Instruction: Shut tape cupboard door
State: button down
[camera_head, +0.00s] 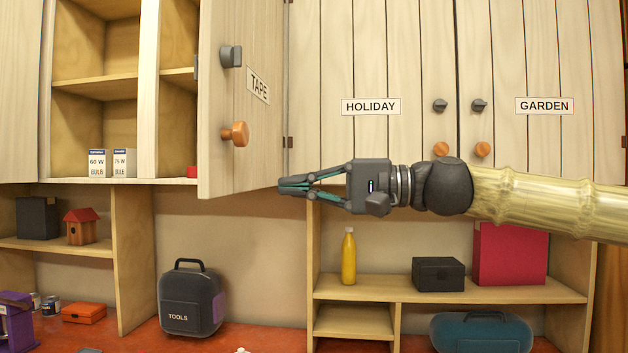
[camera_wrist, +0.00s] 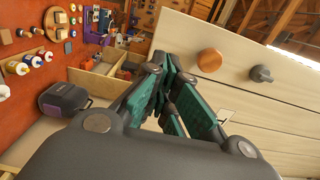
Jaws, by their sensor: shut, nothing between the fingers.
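The tape cupboard door (camera_head: 225,110) is a pale wooden panel with a TAPE label (camera_head: 259,85), an orange knob (camera_head: 235,134) and a grey latch (camera_head: 231,57). It stands ajar, its free left edge swung out toward me. Its hinge side is on the right. My gripper (camera_head: 284,186) is shut and empty at the door's lower right, pointing left. In the wrist view my shut fingers (camera_wrist: 163,72) lie beside the door's outer face (camera_wrist: 238,45), with its knob (camera_wrist: 209,60) and latch (camera_wrist: 261,73). I cannot tell whether they touch it.
Shut HOLIDAY (camera_head: 370,70) and GARDEN (camera_head: 545,70) doors are behind my arm. Light bulb boxes (camera_head: 110,162) stand on an open shelf at left. A tools case (camera_head: 191,300) stands on the red worktop below. A yellow bottle (camera_head: 348,257) stands on the lower shelf.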

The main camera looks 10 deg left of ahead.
aim_at(227, 185)
jog(key=a+p, duration=0.2)
jog(key=a, duration=0.6)
jog(key=shift+a, duration=0.2)
